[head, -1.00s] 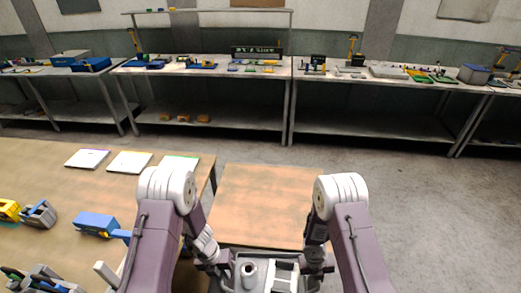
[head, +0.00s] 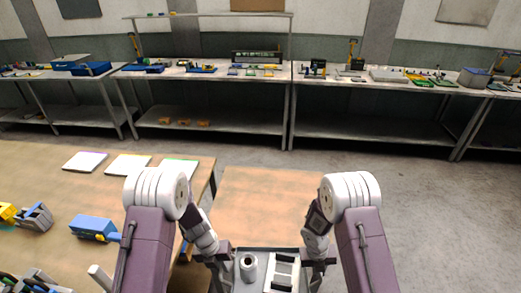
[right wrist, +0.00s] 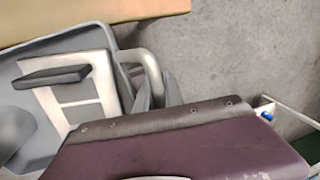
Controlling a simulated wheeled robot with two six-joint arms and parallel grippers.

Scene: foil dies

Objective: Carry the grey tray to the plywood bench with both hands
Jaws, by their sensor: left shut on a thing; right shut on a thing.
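The grey tray (head: 268,251) is at the bottom middle of the head view, in front of my body, with its near part cut off by the frame. A pale cylinder with a dark hole (head: 248,267) and a white frame-like piece (head: 284,272) are in it. My left gripper (head: 224,258) is shut at the tray's left side and my right gripper (head: 318,262) is shut at its right side. In the right wrist view the tray (right wrist: 25,72) shows with a curved handle (right wrist: 148,72). The bare tan wooden bench top (head: 265,200), seemingly the plywood bench, lies just beyond the tray.
A wooden table (head: 60,185) on the left holds flat pads (head: 128,165), a blue box (head: 93,226) and tools. Long grey benches (head: 215,72) with parts stand along the back wall. Grey floor (head: 440,215) on the right is clear.

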